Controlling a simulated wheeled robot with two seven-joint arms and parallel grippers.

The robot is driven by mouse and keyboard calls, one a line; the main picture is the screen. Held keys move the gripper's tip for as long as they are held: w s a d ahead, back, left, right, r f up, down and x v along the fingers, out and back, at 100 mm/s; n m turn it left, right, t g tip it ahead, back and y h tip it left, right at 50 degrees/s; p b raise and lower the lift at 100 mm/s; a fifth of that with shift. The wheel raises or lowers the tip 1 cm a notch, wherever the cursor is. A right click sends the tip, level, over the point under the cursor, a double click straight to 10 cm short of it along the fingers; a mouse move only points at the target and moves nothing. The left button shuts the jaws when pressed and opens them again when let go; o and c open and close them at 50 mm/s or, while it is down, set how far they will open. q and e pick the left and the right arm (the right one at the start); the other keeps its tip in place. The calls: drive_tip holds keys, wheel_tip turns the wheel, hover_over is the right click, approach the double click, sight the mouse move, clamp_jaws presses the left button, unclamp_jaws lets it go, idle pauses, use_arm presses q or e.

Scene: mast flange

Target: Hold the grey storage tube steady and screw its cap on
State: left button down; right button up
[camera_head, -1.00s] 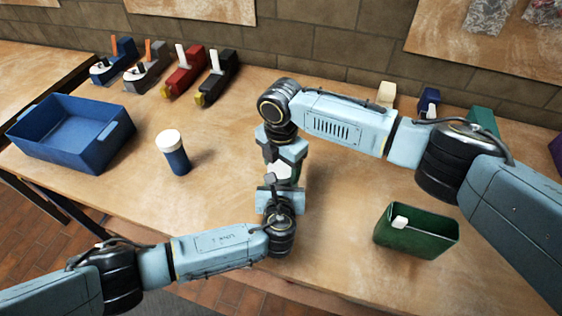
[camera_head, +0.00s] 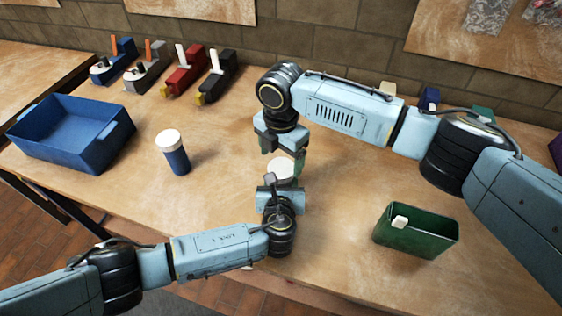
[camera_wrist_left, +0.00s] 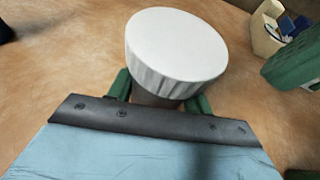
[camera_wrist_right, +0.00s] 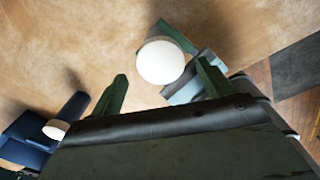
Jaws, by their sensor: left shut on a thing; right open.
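The white ribbed cap (camera_head: 281,170) sits on top of the grey storage tube, and it fills the upper middle of the left wrist view (camera_wrist_left: 177,45). Only a short dark stretch of the tube (camera_wrist_left: 155,98) shows below the cap. My left gripper (camera_head: 281,190) is shut on the tube and holds it under the cap. My right gripper (camera_head: 284,152) is open and empty, above the cap and apart from it. The right wrist view shows the round cap top (camera_wrist_right: 160,62) between its spread green fingers. Whether the cap is tight cannot be told.
A blue tube with a white cap (camera_head: 177,160) stands to the left. A blue crate (camera_head: 55,155) is at the far left. A green bin (camera_head: 430,240) with a small white piece stands at the right. Several coloured holders (camera_head: 185,75) line the back.

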drive_tip(key=shift+r, duration=0.6)
drive_tip(key=o, duration=0.4)
drive_tip(key=shift+o, duration=0.2)
wheel_tip(320, 180, up, 12)
use_arm(q)
drive_tip(key=c, duration=0.6)
unclamp_jaws()
drive_tip(key=shift+o, duration=0.2)
